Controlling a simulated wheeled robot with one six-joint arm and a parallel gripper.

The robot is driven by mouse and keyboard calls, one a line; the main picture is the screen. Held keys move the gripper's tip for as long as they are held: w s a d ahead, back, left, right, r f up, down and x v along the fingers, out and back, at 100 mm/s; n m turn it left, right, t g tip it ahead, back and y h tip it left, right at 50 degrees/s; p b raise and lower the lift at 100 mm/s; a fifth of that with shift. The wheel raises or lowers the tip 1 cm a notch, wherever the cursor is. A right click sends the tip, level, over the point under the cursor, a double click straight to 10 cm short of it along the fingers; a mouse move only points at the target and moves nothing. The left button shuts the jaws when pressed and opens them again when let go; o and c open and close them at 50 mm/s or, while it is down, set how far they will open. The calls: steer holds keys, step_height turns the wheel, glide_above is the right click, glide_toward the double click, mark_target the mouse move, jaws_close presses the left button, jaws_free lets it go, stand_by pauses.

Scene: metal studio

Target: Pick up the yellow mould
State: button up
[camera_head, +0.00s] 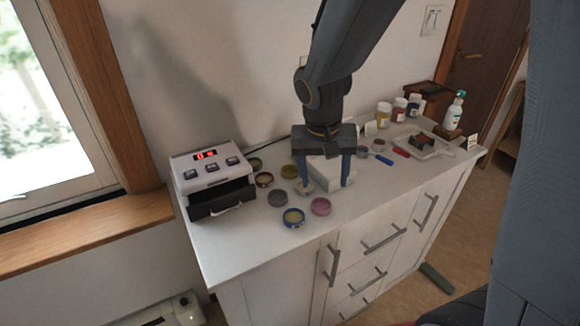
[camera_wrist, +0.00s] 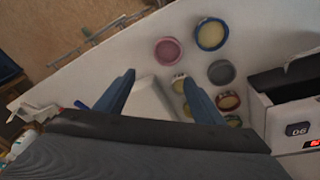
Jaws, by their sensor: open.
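My gripper (camera_head: 324,184) is open above the white cabinet top, its fingers pointing down on either side of a white block (camera_head: 328,171). In the wrist view my gripper (camera_wrist: 158,79) has its fingers apart with nothing held between them. A small pale yellow round piece (camera_head: 305,187), possibly the yellow mould, lies by the left finger in the head view and is partly hidden. In the wrist view this pale yellow piece (camera_wrist: 179,84) shows beside the right fingertip. A blue-rimmed round dish with yellow inside (camera_head: 293,217) stands nearer the front edge.
A pink dish (camera_head: 320,207), a grey dish (camera_head: 278,198) and several yellowish dishes stand close by. A white device with a red display (camera_head: 212,178) stands at left. Jars (camera_head: 383,114), a white bottle (camera_head: 453,112) and a clear tray (camera_head: 428,146) are at right.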

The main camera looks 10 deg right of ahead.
steer(key=m+t+p, duration=0.2)
glide_toward(290, 172)
steer(key=r, duration=0.1)
steer(key=shift+w+a+f, duration=0.35)
steer(key=shift+f, duration=0.2)
steer(key=x, duration=0.3)
steer(key=p+x, duration=0.1)
steer(key=x, duration=0.1)
steer(key=shift+s+d+f, duration=0.3)
steer(key=shift+s+f, duration=0.05)
steer(key=shift+w+f, duration=0.2)
steer(key=shift+f, duration=0.3)
steer(key=shift+d, duration=0.1)
steer(key=shift+c, duration=0.3)
steer(key=c, duration=1.1)
